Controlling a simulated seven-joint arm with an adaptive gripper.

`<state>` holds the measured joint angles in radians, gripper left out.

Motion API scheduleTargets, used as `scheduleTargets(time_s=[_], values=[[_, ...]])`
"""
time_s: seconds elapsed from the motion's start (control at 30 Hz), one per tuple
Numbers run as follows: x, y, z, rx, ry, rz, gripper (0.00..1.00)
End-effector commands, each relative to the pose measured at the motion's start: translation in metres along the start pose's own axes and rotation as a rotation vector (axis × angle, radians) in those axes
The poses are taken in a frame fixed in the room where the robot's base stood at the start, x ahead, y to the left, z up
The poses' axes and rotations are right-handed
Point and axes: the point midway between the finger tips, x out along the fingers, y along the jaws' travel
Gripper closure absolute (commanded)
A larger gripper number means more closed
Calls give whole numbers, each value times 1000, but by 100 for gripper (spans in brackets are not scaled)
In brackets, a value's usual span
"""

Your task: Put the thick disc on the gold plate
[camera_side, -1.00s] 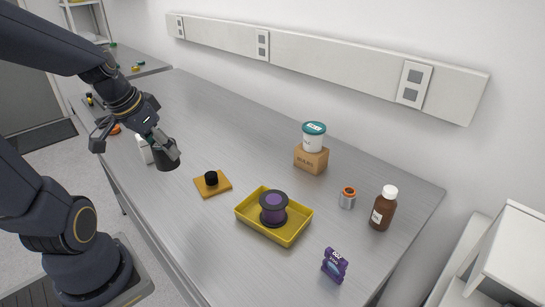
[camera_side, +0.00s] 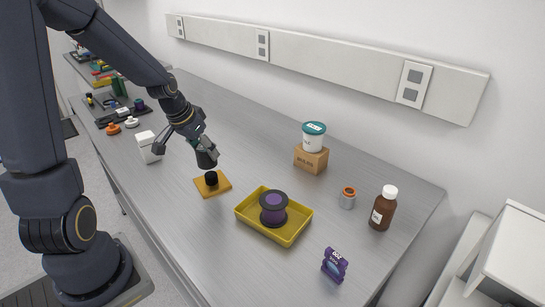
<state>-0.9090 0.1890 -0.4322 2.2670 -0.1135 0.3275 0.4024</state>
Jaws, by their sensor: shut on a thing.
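The gold plate (camera_side: 219,190) is a small flat square lying on the bench left of the yellow tray. A short black cylinder (camera_side: 211,179) stands on it. My gripper (camera_side: 201,144) is shut on a dark, thick round piece (camera_side: 206,159), which I take to be the thick disc. It hangs slightly tilted just above the black cylinder and plate, with a small gap below it. The fingers partly hide its top.
The yellow tray (camera_side: 249,217) holds a purple spool (camera_side: 273,208). A white box (camera_side: 148,147) stands left of the gripper. Further right are a carton (camera_side: 311,159) with a teal-lidded tub (camera_side: 314,137), a metal cylinder (camera_side: 347,198), a brown bottle (camera_side: 383,208) and a purple pack (camera_side: 334,265).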

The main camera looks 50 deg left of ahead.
Motion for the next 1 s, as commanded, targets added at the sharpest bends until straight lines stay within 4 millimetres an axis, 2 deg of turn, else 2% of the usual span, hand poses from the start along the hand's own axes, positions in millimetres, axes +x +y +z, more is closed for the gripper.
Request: scheduleTargets(time_s=[0.07, 0.23, 0.67, 0.7, 0.9, 1.0], values=[[10, 0, -2, 2, -1, 2, 92], [32, 0, 8, 1, -3, 1, 92], [39, -1, 11, 0, 0, 0, 92], [39, -1, 11, 0, -1, 0, 41], [39, -1, 11, 0, -1, 0, 20], [39, -1, 11, 0, -1, 0, 18]])
